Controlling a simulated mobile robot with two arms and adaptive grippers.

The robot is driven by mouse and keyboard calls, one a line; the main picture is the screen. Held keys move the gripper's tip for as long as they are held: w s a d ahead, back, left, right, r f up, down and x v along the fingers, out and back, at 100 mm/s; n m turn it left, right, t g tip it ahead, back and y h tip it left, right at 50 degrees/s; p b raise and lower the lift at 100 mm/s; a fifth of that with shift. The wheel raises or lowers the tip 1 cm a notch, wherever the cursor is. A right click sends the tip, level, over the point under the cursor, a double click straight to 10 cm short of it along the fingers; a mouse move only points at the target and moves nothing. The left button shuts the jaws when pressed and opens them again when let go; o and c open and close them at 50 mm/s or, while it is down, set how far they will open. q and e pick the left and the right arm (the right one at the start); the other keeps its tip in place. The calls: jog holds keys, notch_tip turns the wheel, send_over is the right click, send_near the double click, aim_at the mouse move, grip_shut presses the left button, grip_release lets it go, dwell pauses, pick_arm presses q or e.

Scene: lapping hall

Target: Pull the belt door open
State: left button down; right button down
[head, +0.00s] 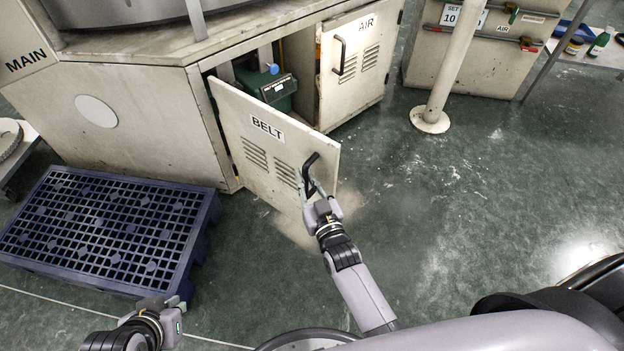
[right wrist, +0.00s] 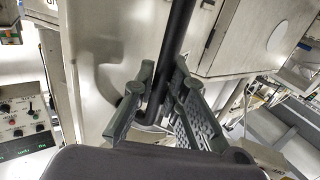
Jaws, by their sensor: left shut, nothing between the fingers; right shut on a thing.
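The belt door (head: 262,150), a cream panel lettered BELT with louvre slots, stands partly open. It is swung out at an angle from the cabinet, its left edge by the frame. My right gripper (head: 314,190) is shut on the door's black bar handle (head: 307,172), near the door's free edge. In the right wrist view the fingers (right wrist: 163,100) close around the dark handle (right wrist: 177,40). My left gripper (head: 170,304) is low at the left, away from the door, shut and empty.
A green unit with a blue knob (head: 272,69) shows inside the opening. The AIR door (head: 352,60) is beside it. A blue slatted pallet (head: 105,225) lies left of the door. A post (head: 452,60) stands at the right. The floor (head: 430,200) right of the door is clear.

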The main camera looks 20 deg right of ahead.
jog(key=shift+a+r, duration=0.1)
dwell(0.3)
jog(key=c, duration=1.6)
grip_release()
jog(key=shift+s, duration=0.1)
jog(key=s, duration=1.1)
jog(key=shift+s+d, duration=0.4)
jog(key=shift+d, duration=0.05)
jog(key=shift+c, duration=0.2)
